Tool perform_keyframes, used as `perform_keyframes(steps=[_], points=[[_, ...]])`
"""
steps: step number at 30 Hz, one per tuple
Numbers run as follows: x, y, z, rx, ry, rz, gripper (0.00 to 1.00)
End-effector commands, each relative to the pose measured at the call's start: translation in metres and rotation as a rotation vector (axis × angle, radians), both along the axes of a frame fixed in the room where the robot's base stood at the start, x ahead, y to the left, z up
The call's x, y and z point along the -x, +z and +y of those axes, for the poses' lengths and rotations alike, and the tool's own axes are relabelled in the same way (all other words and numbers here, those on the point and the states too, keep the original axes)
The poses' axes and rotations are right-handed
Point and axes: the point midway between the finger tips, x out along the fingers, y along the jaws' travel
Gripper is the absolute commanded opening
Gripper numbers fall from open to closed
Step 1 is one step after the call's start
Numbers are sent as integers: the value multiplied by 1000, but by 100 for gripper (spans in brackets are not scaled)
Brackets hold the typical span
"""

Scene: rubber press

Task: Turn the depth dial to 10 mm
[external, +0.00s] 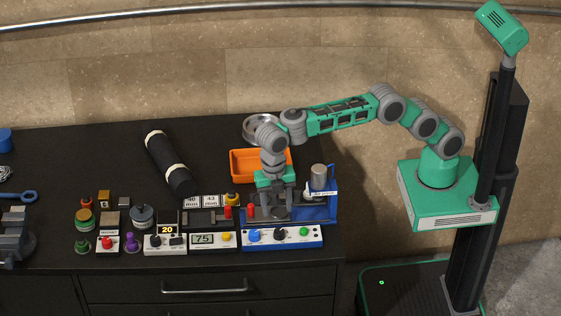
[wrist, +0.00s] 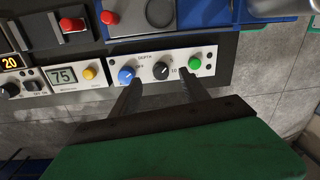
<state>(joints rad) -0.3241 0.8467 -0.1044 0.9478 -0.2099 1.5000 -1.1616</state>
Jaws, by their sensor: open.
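The white control panel (external: 265,242) is on the front of the blue-based press at the bench's front edge. In the wrist view the panel (wrist: 144,66) carries the word DEPTH, a blue knob (wrist: 126,75), a black dial (wrist: 161,71) and a green button (wrist: 195,63). The word sits above the gap between blue knob and black dial; small print beside them is too blurred to read surely. My gripper (wrist: 160,88) is open and empty, its fingers apart on either side of the black dial. In the external view my gripper (external: 276,207) points down over the press, partly hiding it.
Left of the panel stand a display reading 75 (wrist: 64,75) with a yellow button and a display reading 20 (wrist: 10,63) with knobs. Red-topped parts (wrist: 109,18) rise behind the panel. An orange bin (external: 243,165) and a black roll (external: 168,160) lie farther back.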

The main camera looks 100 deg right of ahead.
Motion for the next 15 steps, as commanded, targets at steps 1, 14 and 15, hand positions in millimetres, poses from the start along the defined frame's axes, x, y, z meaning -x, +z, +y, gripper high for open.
perform_keyframes(steps=[1, 14, 15], points=[[-1, 3, 11, 3, 40, 5, 53], [3, -60, 18, 7, 74, 10, 53], [3, -66, 18, 7, 74, 9, 53]])
